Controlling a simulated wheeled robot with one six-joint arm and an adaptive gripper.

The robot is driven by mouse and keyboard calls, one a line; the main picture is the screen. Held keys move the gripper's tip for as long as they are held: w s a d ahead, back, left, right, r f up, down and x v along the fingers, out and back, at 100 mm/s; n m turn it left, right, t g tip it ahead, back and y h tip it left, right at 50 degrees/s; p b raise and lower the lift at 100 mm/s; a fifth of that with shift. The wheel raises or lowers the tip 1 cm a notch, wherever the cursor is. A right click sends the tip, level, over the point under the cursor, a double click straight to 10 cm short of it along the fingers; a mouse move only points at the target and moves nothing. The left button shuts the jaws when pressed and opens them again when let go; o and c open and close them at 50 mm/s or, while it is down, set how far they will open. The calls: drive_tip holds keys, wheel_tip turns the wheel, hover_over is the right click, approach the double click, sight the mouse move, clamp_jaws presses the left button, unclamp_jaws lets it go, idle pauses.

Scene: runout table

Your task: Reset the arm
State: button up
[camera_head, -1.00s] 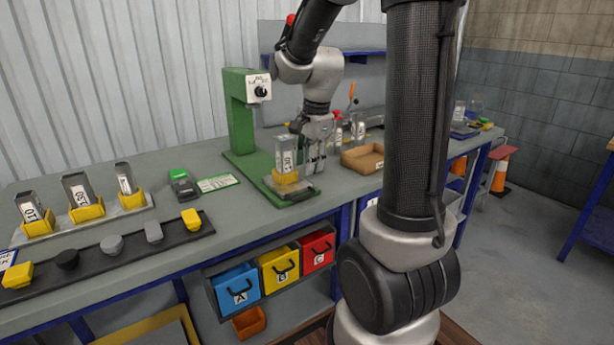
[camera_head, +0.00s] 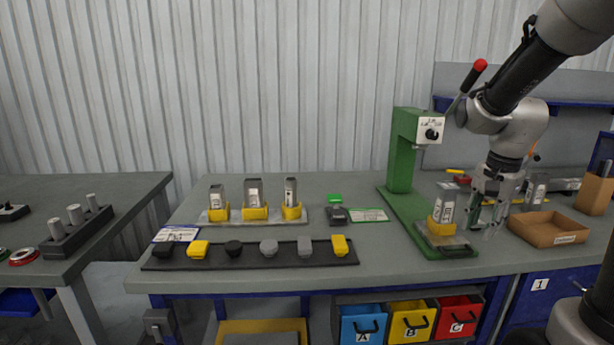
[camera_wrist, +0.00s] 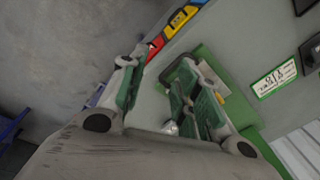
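My gripper (camera_head: 488,222) hangs over the bench at the right side of the green press (camera_head: 402,150). In the wrist view my gripper (camera_wrist: 155,85) shows two green-padded fingers well apart, with nothing seen held between them. A clear container in a yellow holder (camera_head: 441,229) stands on the press base, just left of the gripper; I cannot tell whether they touch. The press lever with its red knob (camera_head: 480,65) sticks up beside my arm. The green press base (camera_wrist: 246,118) also shows in the wrist view.
An open cardboard box (camera_head: 548,229) sits right of the gripper. Three containers in yellow holders stand on a grey plate (camera_head: 300,216); a dark strip (camera_head: 222,264) holds several caps. Bins A (camera_head: 362,325), B (camera_head: 411,321) and C (camera_head: 459,317) are below the bench. Space above the bench's left is clear.

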drive_tip(key=s+a+r+n+t, duration=0.1)
drive_tip(key=s+a+r+n, duration=0.1)
drive_tip(key=s+r+n, duration=0.2)
drive_tip(key=s+a+r+n+t, duration=0.2)
drive_tip(key=s+r+n, duration=0.2)
drive_tip(key=s+n, duration=0.4)
drive_tip(key=s, duration=0.4)
drive_tip(key=shift+s+a, duration=0.25)
